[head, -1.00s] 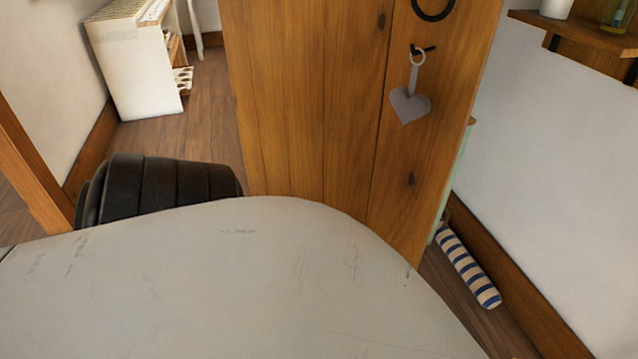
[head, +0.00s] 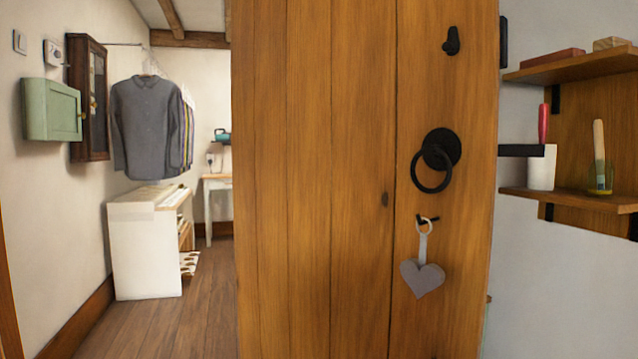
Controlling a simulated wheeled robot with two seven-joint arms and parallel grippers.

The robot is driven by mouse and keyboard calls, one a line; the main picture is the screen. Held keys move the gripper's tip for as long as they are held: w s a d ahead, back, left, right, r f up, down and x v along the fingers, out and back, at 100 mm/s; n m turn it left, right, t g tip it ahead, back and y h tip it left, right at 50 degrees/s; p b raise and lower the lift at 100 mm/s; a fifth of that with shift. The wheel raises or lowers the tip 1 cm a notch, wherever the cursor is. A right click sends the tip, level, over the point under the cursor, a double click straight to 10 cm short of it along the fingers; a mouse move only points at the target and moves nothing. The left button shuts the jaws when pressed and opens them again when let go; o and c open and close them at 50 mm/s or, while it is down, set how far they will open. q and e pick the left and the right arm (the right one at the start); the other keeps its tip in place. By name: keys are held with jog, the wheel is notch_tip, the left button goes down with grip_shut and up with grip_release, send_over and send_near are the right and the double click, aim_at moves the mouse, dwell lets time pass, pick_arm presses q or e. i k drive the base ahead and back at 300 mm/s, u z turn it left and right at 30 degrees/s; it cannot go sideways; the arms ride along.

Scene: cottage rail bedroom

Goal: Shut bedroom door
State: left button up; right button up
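The wooden plank bedroom door (head: 340,180) stands open in front of me in the head view and fills the middle of the picture. On its right side are a black ring handle (head: 432,182), a black latch piece (head: 451,41) above it, and a grey heart (head: 422,279) hanging from a small hook below. The door's lower edge is out of view. Neither of my grippers shows in the head view.
Left of the door, wooden floor (head: 160,325) leads to a white cabinet (head: 145,245), hanging clothes (head: 148,125) and a green wall box (head: 52,110). Right of the door, wall shelves (head: 570,65) hold a red item, a white cup (head: 541,168) and a glass jar (head: 600,177).

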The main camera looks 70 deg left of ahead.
aim_at(333, 102)
jog(key=u, duration=3.5)
jog(key=k, duration=1)
jog(key=z, duration=0.95)
jog(key=i, duration=0.5)
jog(key=z, duration=0.05)
